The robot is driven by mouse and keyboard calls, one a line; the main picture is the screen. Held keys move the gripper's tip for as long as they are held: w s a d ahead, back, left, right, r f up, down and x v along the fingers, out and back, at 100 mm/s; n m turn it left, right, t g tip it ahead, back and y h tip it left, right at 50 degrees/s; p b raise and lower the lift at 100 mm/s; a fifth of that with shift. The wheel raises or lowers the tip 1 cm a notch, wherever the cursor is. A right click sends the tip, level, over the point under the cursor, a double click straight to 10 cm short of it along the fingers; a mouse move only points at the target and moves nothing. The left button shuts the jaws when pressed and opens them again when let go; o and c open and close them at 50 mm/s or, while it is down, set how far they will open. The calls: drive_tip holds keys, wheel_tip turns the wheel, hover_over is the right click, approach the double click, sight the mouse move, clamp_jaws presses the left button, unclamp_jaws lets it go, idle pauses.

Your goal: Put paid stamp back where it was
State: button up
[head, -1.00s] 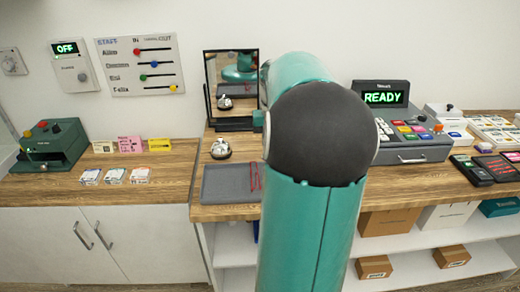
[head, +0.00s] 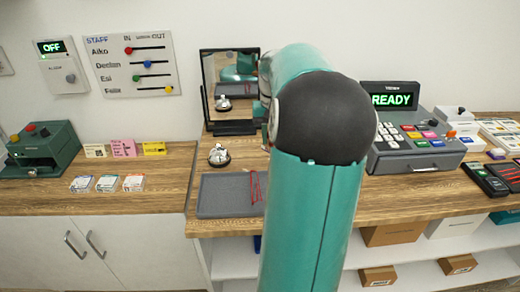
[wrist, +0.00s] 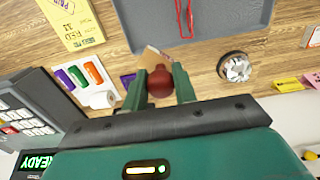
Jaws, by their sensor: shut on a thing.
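In the wrist view my gripper (wrist: 160,86) is shut on the paid stamp (wrist: 160,80), which shows as a rounded dark red handle between the two green fingers. A light wooden part (wrist: 151,56) shows just beyond the handle, mostly hidden by it. The stamp is over the wooden counter near the edge of the grey tray (wrist: 142,45). I cannot tell whether it touches the counter. In the head view my arm hides the gripper and the stamp.
The tray (head: 215,198) holds a red cord-like thing (head: 256,188). A bell (head: 218,154) stands behind the tray, before a framed mirror or screen (head: 208,75). The cash register (head: 405,150) is right of my arm. A yellow slip (wrist: 72,25) and colored items (wrist: 85,75) lie near the gripper.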

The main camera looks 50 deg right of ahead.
drive_tip(key=w+d+f, duration=0.2)
drive_tip(key=w, duration=0.1)
drive_tip(key=w+d+f, duration=0.2)
drive_tip(key=f, duration=0.1)
drive_tip(key=w+d+f, duration=0.2)
drive_tip(key=w+f, duration=0.1)
drive_tip(key=shift+w+d+f, duration=0.2)
drive_tip(key=shift+w+f, duration=0.05)
drive_tip(key=shift+w, duration=0.1)
drive_tip(key=shift+w+d+f, duration=0.1)
drive_tip(key=shift+w+f, duration=0.05)
drive_tip(key=shift+f, duration=1.55)
drive_tip(key=shift+f, duration=0.1)
drive_tip(key=shift+f, duration=0.1)
drive_tip(key=o, duration=0.8)
